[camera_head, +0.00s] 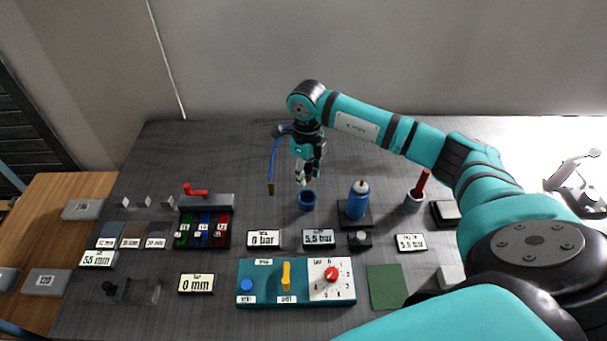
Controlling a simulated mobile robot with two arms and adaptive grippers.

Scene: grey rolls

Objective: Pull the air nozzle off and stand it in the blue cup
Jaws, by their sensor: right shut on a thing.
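My right gripper (308,172) points down just above the blue cup (307,203) at the middle of the bench. It is shut on a small pale piece, which looks like the air nozzle (301,178); the fingers hide much of it. The piece is over the cup, and I cannot tell whether its lower end is inside the rim. A blue hose (273,165) with a brass-coloured end hangs to the left of the gripper. My left gripper is not in view.
A blue bottle (358,201) stands on a black base right of the cup. A teal control panel (258,273), displays and a red-levered rack (206,201) stand around. The back of the bench is clear.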

